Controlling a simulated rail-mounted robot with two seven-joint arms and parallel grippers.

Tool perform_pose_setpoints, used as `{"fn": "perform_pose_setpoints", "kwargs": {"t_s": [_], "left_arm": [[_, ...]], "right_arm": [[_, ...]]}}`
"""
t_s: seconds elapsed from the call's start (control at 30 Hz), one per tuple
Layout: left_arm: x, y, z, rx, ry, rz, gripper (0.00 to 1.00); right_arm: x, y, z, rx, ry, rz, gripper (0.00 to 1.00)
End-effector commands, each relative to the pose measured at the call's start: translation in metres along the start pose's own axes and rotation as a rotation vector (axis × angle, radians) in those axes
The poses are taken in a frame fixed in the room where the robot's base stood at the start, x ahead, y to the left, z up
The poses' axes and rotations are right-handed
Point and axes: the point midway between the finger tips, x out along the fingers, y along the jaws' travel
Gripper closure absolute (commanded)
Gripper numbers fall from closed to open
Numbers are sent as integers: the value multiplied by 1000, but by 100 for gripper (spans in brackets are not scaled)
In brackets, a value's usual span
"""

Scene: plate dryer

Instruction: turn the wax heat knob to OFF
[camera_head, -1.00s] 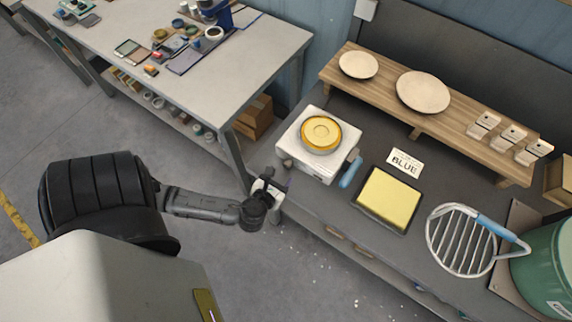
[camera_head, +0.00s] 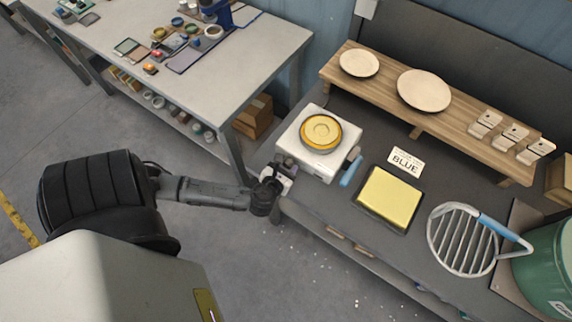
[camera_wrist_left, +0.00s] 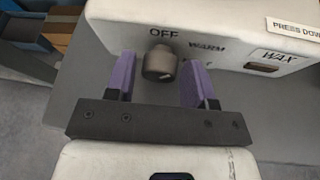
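The wax heater is a white box (camera_head: 296,144) near the left end of the dark bench, with a yellow round pan (camera_head: 321,132) on top. Its front also shows in the left wrist view (camera_wrist_left: 225,30), with the words OFF and WARM. The grey-brown heat knob (camera_wrist_left: 159,62) sits just below OFF; I cannot tell its exact pointing. My left gripper (camera_wrist_left: 157,82) is open, its two purple fingers on either side of the knob with a gap at each side. In the head view, my left gripper (camera_head: 280,169) is at the heater's front left. My right gripper is not in view.
A blue-handled tool (camera_head: 351,171) lies along the heater's right side. A worktable (camera_head: 255,60) stands at the back left.

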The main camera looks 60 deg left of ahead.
Motion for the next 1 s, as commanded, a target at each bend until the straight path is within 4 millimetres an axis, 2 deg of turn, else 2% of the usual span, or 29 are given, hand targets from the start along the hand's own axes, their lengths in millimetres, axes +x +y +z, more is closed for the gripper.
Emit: {"fn": "perform_pose_setpoints", "kwargs": {"t_s": [0.03, 0.37, 0.53, 0.7, 1.0], "left_arm": [[0, 0, 0, 0, 0, 0, 55], [0, 0, 0, 0, 0, 0, 87], [-2, 2, 3, -45, 4, -19, 87], [-2, 3, 2, -197, 20, -82, 87], [0, 2, 0, -342, 30, -145, 87]], "right_arm": [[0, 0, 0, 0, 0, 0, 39], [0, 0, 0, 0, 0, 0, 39], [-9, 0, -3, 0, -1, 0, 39], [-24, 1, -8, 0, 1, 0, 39], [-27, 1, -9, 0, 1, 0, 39]]}}
